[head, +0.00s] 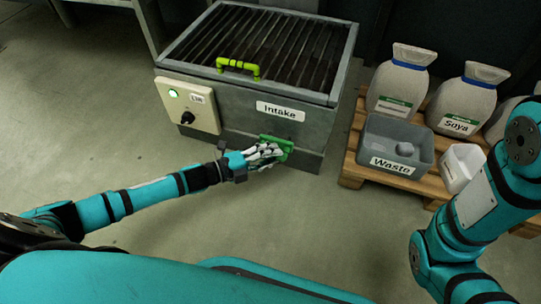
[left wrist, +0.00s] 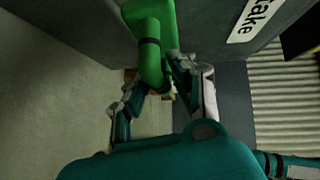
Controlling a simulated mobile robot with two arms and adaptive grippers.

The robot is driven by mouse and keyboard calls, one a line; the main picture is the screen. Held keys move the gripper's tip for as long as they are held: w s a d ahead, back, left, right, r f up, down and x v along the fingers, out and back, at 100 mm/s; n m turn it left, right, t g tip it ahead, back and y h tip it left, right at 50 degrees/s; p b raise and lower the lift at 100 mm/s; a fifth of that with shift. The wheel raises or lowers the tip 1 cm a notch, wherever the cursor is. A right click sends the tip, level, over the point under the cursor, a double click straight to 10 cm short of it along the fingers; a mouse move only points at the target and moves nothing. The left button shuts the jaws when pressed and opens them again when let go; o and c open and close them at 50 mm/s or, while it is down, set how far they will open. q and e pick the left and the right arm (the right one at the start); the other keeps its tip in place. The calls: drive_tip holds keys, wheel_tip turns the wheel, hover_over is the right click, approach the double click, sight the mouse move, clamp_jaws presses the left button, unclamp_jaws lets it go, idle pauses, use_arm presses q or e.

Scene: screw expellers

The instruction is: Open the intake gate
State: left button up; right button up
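The grey metal intake box (head: 237,117) stands at the top middle of the head view with an "Intake" label on its front. A green gate handle (head: 284,150) sits low on that front; it also shows in the left wrist view (left wrist: 150,60). My left gripper (head: 270,154) is at this handle. In the left wrist view, my left gripper's fingers (left wrist: 160,84) lie on both sides of the handle and look shut on it. Part of the handle is hidden by the fingers in the head view. My right arm shows at the right; its gripper is out of view.
A yellow-green bar handle (head: 238,66) sits on the box's top grate. A control panel (head: 186,106) with a lit green button and a black knob is at its left. Grey "Waste" bin (head: 393,145) and sacks (head: 400,78) stand on a pallet at right. Floor in front is clear.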

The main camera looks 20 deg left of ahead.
use_arm(q)
clamp_jaws()
drive_tip(key=shift+s, duration=0.1)
drive_tip(key=s+p, duration=0.2)
drive_tip(key=s, duration=0.2)
drive_tip(key=shift+s+a+f+p, duration=0.1)
drive_tip(key=shift+s+p, duration=0.1)
drive_tip(key=shift+p, duration=0.2)
unclamp_jaws()
